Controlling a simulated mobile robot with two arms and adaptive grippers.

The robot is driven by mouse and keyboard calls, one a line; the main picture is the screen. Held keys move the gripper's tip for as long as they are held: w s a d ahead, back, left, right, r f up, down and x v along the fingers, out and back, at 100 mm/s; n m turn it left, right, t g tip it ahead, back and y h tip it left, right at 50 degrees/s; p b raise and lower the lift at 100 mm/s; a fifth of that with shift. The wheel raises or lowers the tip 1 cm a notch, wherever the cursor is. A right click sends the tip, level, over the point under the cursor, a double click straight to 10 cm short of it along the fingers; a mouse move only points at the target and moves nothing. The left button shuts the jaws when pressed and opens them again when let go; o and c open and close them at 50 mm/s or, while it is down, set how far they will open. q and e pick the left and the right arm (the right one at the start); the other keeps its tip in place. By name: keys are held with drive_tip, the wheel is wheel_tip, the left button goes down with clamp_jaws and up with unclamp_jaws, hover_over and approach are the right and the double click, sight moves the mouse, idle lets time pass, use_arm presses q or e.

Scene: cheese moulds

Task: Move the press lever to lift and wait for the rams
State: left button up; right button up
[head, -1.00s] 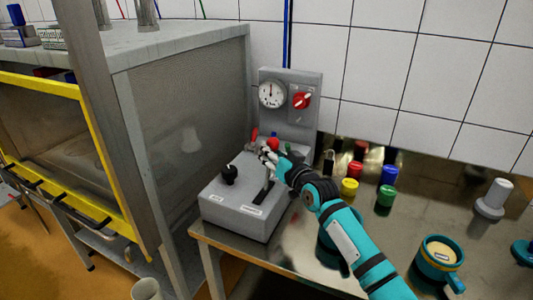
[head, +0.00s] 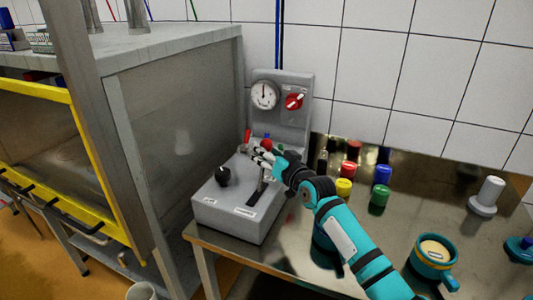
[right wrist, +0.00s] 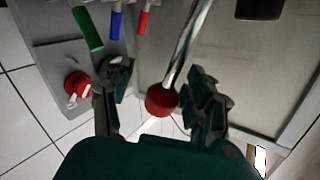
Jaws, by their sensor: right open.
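The press lever (head: 262,182) rises from a dark slot in the top of the grey control box (head: 215,211). In the right wrist view its shiny shaft (right wrist: 186,45) ends in a dark red ball knob (right wrist: 162,101). My right gripper (head: 261,157) is over the box at the lever's upper end. In the right wrist view the right gripper (right wrist: 162,92) is open, with one finger on each side of the knob; I cannot tell whether either touches it. The fingers partly hide the lever's top in the head view. No press rams can be made out. My left gripper is out of view.
A black knob (head: 222,176) stands on the box. Behind are a gauge (head: 264,95) and a red rotary switch (head: 294,101). Coloured handles, including a green one (right wrist: 88,29), are close to my fingers. A yellow-edged cabinet (head: 35,90) stands left; a mug (head: 433,258) stands right.

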drive_tip(key=shift+s+a, duration=0.15)
drive_tip(key=shift+a, duration=0.05)
drive_tip(key=shift+s, duration=0.15)
drive_tip(key=v, duration=1.1)
drive_tip(key=shift+s+d, duration=0.2)
drive_tip(key=shift+d, duration=0.2)
